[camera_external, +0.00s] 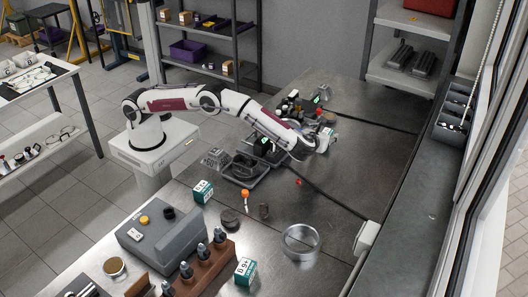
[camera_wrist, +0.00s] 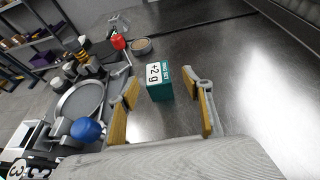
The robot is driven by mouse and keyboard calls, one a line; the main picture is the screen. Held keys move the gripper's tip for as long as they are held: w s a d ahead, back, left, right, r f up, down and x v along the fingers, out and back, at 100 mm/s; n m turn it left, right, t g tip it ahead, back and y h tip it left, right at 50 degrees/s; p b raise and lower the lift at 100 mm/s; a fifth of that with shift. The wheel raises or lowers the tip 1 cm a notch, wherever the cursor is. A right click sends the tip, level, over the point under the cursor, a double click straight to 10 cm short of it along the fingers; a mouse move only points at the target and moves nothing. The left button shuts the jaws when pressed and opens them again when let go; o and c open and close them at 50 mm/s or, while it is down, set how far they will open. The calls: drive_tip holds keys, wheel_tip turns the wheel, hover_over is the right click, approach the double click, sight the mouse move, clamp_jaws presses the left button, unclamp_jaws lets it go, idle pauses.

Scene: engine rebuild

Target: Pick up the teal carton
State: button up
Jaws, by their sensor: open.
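A teal carton (camera_wrist: 159,91) with a white label reading "+2 g" stands upright on the metal bench in the wrist view. My gripper (camera_wrist: 160,78) is open, with one tan-padded finger to the left of the carton and one to the right. The carton shows in the gap between them, and no contact is visible. In the external view my gripper (camera_external: 324,141) is low over the far part of the bench, mostly hidden by the wrist. Other teal cartons stand nearer the camera, one at the left edge (camera_external: 203,190) and one at the front (camera_external: 245,271).
In the wrist view, a round grey pan (camera_wrist: 79,105), a blue ball (camera_wrist: 87,130) and a red object (camera_wrist: 118,42) lie left of the carton. A round tin (camera_wrist: 141,46) is behind it. The bench to the right is clear.

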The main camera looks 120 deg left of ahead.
sight(327, 132)
drive_tip(key=shift+s+f+x, duration=0.1)
drive_tip(key=shift+s+x, duration=0.05)
drive_tip(key=shift+x, duration=1.15)
drive_tip(key=shift+s+f+x, duration=0.1)
drive_tip(key=shift+f+x, duration=0.05)
drive_tip(key=shift+x, duration=1.2)
drive_tip(key=shift+d, duration=0.15)
drive_tip(key=c, duration=1.2)
